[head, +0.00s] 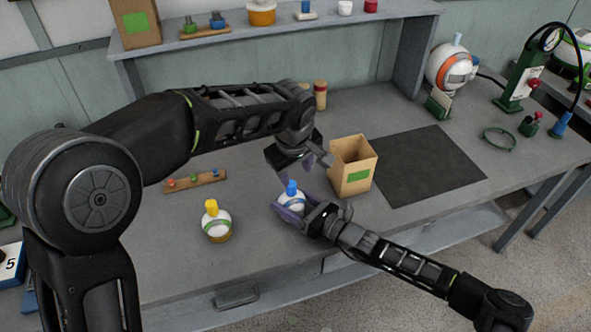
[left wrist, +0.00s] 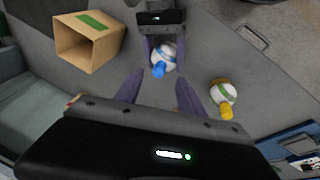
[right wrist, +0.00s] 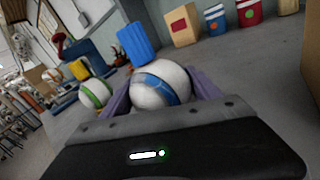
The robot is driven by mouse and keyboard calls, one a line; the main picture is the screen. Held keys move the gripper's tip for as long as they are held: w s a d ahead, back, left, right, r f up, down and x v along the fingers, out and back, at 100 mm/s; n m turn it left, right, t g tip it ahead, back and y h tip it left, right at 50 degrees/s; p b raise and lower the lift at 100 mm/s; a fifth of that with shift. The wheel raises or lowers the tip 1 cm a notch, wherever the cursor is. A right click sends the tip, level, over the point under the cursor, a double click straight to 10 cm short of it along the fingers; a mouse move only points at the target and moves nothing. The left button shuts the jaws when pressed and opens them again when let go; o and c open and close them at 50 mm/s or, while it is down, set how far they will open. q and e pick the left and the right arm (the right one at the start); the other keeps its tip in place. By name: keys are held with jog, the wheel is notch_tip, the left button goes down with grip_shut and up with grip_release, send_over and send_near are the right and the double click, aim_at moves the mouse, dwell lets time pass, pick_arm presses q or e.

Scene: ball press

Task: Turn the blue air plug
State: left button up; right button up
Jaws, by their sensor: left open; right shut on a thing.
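The blue air plug (head: 291,187) stands on top of a white ball with a blue band (head: 292,203). In the right wrist view the plug (right wrist: 138,45) leans a little, and the ball (right wrist: 162,84) sits between the fingers. My right gripper (head: 290,210) is shut on the ball from the right side. My left gripper (head: 308,172) is open and empty, above and behind the ball. In the left wrist view the plug (left wrist: 159,69) lies beyond the open fingertips (left wrist: 158,78), apart from them.
A ball with a yellow plug (head: 217,222) sits in a holder to the left. An open cardboard box (head: 353,166) stands just right of the ball. A rack with small pegs (head: 195,181) lies behind left. The dark mat (head: 425,165) is bare.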

aim_at(291, 184)
pick_arm(q)
jog(key=shift+w+a+r+m+t, duration=0.1)
jog(key=shift+w+a+m+t, duration=0.1)
jog(key=shift+m, duration=0.95)
jog(key=shift+w+a+r+m+t, duration=0.15)
jog(key=shift+a+m, duration=0.1)
jog(key=shift+m, duration=0.95)
jog(key=shift+w+a+f+m+t, duration=0.1)
jog(key=shift+w+a+m+t, duration=0.1)
jog(key=shift+m, duration=0.95)
jog(key=x, duration=1.2)
jog(key=shift+s+a, duration=0.1)
jog(key=shift+s, duration=0.05)
jog(key=shift+c, duration=0.3)
grip_shut()
